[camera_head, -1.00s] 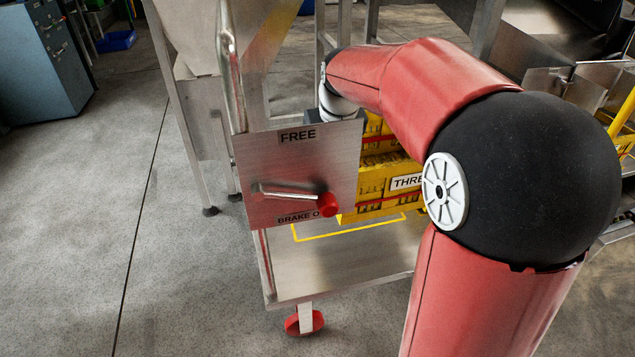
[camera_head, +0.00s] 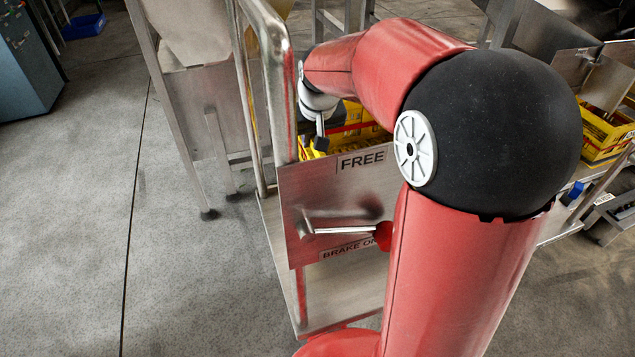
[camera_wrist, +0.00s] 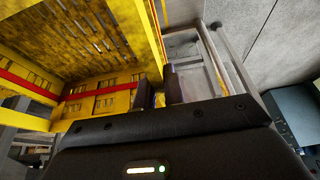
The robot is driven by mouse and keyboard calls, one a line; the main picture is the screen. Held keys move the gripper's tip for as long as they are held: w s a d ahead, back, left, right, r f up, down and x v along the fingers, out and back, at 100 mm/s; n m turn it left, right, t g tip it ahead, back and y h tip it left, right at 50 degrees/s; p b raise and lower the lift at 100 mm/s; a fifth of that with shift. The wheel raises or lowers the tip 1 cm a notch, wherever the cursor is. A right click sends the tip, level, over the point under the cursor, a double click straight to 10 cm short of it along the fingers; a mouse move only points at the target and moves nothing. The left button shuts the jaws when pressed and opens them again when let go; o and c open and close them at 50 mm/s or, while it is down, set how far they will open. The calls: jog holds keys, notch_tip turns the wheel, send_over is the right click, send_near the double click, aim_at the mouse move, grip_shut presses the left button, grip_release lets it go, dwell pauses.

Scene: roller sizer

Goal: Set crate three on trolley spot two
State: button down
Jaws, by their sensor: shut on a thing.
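A yellow crate with a red band (camera_head: 355,118) shows partly behind the trolley's end plate, at deck level or above; I cannot tell which. Its label is hidden now. In the wrist view my gripper (camera_wrist: 160,92) is shut on the wall of the yellow crate (camera_wrist: 105,100), near a corner. The metal trolley (camera_head: 345,285) stands in front of me, its near deck bare. The marked spots on the deck are hidden.
The trolley's end plate (camera_head: 325,190) reads FREE and BRAKE ON and carries a lever with a red knob (camera_head: 383,236). A tall tubular handle (camera_head: 278,90) rises at its left. More yellow crates (camera_head: 603,135) are at the right. Open floor (camera_head: 70,220) lies at left.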

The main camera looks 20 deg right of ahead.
aim_at(318, 154)
notch_tip(318, 154, down, 12)
jog(key=shift+f+b, duration=0.1)
jog(key=shift+b, duration=0.8)
jog(key=shift+f, duration=0.15)
jog(key=c, duration=1.5)
grip_release()
jog(key=p+v, duration=0.2)
jog(key=v, duration=1)
